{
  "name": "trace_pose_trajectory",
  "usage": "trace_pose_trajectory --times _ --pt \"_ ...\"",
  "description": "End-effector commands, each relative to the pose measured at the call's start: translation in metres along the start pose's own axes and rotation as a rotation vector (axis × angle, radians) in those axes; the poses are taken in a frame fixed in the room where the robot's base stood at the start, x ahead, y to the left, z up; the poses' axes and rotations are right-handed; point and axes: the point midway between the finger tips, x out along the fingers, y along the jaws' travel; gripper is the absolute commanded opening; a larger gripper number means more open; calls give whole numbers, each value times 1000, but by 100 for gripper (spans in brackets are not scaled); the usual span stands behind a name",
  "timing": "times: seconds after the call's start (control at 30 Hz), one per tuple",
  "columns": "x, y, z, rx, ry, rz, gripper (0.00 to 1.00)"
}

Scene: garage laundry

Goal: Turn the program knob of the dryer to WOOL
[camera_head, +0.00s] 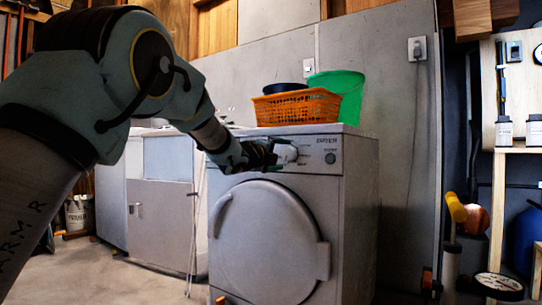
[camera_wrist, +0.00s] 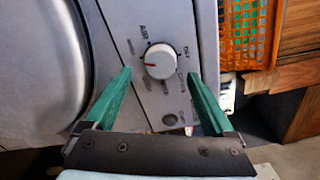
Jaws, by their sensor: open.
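The dryer (camera_head: 345,193) is a grey front-loading machine with a round door (camera_head: 265,245) that is closed. Its program knob (camera_wrist: 160,61) is a white round dial with a red mark that points left in the wrist view. Printed labels ring the knob; most are too blurred to read, with one like OFF at the upper right. My gripper (camera_wrist: 156,90) is open, its green fingers on either side below the knob and apart from it. In the head view my gripper (camera_head: 272,155) is in front of the dryer's panel and partly hides the knob.
A small dark button (camera_wrist: 170,120) is on the panel near the knob. An orange basket (camera_head: 296,107) and a green bucket (camera_head: 340,92) stand on the dryer top. A shelf with white containers (camera_head: 505,132) is at the right.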

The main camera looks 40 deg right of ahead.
Motion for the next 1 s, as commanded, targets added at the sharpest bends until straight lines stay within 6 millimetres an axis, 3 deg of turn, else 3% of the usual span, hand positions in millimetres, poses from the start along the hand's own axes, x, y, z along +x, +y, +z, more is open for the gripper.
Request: trace_pose_trajectory --times 0.2,0.4,1.0 --pt "-43 -2 1 -2 -1 1 89" --pt "-68 -1 1 0 -1 0 89" --pt "-75 0 0 0 0 0 89"
